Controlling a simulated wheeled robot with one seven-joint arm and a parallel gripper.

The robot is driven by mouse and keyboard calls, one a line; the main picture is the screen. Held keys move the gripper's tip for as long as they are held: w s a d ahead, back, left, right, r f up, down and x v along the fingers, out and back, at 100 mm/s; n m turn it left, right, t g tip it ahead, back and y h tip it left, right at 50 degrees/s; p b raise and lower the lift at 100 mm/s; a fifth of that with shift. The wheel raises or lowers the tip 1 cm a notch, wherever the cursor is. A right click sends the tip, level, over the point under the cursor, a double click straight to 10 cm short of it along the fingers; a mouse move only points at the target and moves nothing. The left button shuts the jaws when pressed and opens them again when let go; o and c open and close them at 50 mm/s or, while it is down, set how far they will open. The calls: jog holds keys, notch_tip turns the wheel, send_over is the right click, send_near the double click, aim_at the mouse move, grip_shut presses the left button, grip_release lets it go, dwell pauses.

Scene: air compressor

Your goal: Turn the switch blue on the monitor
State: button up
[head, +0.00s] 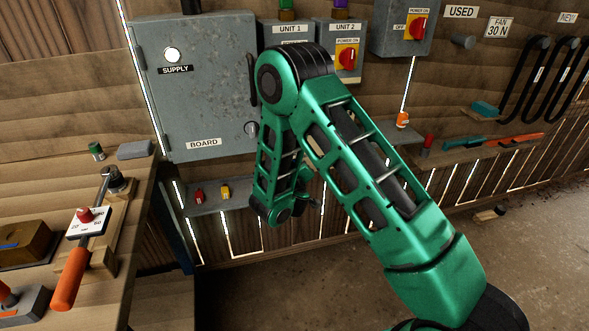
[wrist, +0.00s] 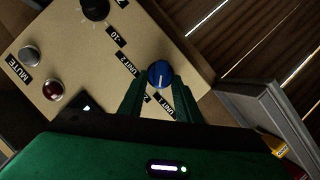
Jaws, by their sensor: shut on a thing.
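The blue switch (wrist: 160,74) is a round knob with a pale pointer mark, on a tan monitor panel (wrist: 75,50) in the wrist view. Labels reading UNIT 2 and UNIT 1 sit beside it. My gripper (wrist: 159,82) has one finger on each side of the knob and is shut on it. In the head view the monitor and knob do not show clearly, and my green arm covers that part of the scene.
The panel also has a black knob (wrist: 95,8), a silver button (wrist: 30,56) by a MUTE label and a red button (wrist: 53,90). A grey cabinet (head: 205,105) and red switches (head: 347,60) are on the wall. A wooden bench (head: 125,225) is at left.

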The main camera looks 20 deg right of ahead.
jog(key=shift+a+f+n+h, duration=0.15)
jog(key=shift+n+h, duration=0.25)
jog(key=shift+n, duration=0.3)
jog(key=o, duration=0.7)
jog(key=v, duration=1)
jog(key=shift+s+a+f, duration=0.1)
jog(key=shift+s, duration=0.25)
